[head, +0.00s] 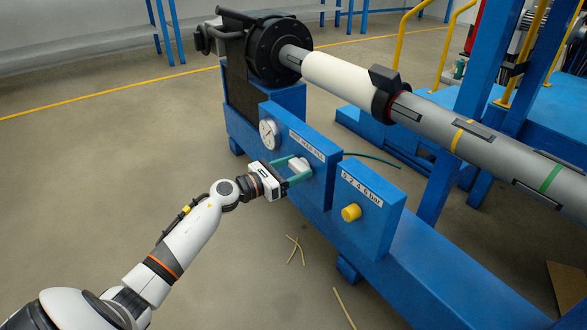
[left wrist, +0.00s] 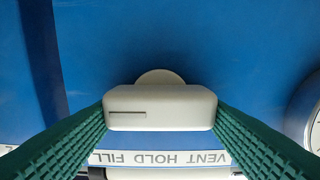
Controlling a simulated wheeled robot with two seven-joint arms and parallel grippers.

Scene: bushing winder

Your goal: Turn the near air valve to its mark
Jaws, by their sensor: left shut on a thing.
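The near air valve has a pale block handle (head: 299,165) on the front of a blue box, below a label reading VENT HOLD FILL (head: 306,146). My left gripper (head: 296,171) is shut on this handle. In the left wrist view the handle (left wrist: 160,107) lies level between the two green ribbed fingers, which touch its two ends. A dark slot shows near the handle's left end there, the end away from the gauge. A round pale hub shows partly behind the handle. My right gripper is not in view.
A white gauge (head: 268,134) sits left of the valve. A yellow knob (head: 350,213) is on a second blue box (head: 378,200) to the right. A long grey and white shaft (head: 340,77) runs above. Thin sticks (head: 295,249) lie on the open floor in front.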

